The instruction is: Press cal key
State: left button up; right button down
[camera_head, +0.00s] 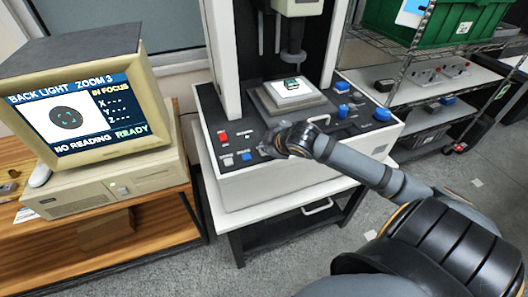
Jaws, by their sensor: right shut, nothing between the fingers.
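The key panel (212,112) is on the front left of the dark-topped measuring machine. A red key (222,137), a pale key (228,161) and a blue key (246,156) show on it. The labels are too small to read, so I cannot tell which is the cal key. My right gripper (266,150) is shut and empty, low over the panel just right of the blue key. It hides the panel part beneath it, and I cannot tell whether it touches a key. My left gripper is not in view.
A monitor (88,112) at the left reads "NO READING", "READY" and "IN FOCUS". A small part (291,86) lies on the raised stage (268,102) under the machine's vertical head (292,57). Blue knobs (382,114) stand at the right. A wire shelf holds a green crate (440,25).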

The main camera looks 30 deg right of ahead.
jog(key=shift+f, duration=0.4)
dwell(0.6)
jog(key=shift+r, duration=0.15)
jog(key=shift+r+p, duration=0.7)
jog(key=shift+p, duration=0.1)
notch_tip(320, 180, up, 5)
jog(key=p, duration=0.5)
jog(key=shift+r, duration=0.1)
dwell(0.6)
